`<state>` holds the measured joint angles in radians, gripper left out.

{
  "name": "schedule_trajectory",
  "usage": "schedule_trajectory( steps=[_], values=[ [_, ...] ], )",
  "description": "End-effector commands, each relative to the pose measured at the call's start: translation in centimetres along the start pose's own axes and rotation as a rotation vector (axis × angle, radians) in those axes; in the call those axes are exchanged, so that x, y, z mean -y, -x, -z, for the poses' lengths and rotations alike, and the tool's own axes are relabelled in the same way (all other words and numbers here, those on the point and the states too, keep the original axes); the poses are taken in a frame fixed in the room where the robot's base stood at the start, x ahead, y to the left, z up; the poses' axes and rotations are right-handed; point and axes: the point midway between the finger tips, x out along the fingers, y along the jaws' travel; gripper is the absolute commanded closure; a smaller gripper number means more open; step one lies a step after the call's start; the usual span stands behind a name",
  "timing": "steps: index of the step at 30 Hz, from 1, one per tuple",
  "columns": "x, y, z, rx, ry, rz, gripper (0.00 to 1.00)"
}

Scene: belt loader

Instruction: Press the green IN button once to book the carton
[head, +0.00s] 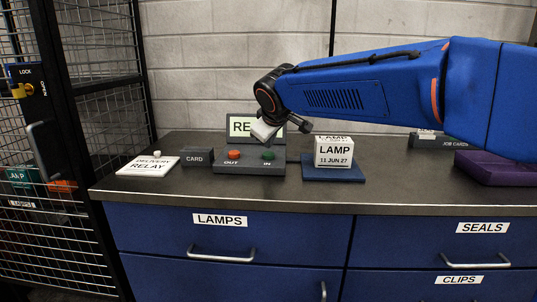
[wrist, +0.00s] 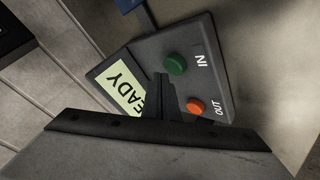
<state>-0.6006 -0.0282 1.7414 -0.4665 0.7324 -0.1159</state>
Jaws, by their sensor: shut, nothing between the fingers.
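The green IN button (head: 268,155) and the orange-red OUT button (head: 233,154) sit on a dark grey button box on the counter. In the wrist view the green button (wrist: 175,64) is clear, with the OUT button (wrist: 195,106) beside it. A lit display (head: 240,127) behind them is partly covered by my arm; in the wrist view "EADY" shows. The white LAMP carton (head: 334,154) stands upright on a blue pad to the right of the box. My gripper (wrist: 160,82) is shut and empty, above the box, apart from the buttons as far as I can see.
A purple case (head: 495,167) and a JOB CARD holder (head: 440,141) are at the right. A mesh cage (head: 70,130) stands at the left.

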Motion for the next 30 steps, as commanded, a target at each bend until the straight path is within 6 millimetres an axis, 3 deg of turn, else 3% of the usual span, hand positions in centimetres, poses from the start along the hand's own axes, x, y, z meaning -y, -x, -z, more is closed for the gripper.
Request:
schedule_trajectory(
  steps=[30],
  values=[
    [0.51, -0.69, -0.51, 0.000, 0.000, 0.000, 1.00]
  ],
)
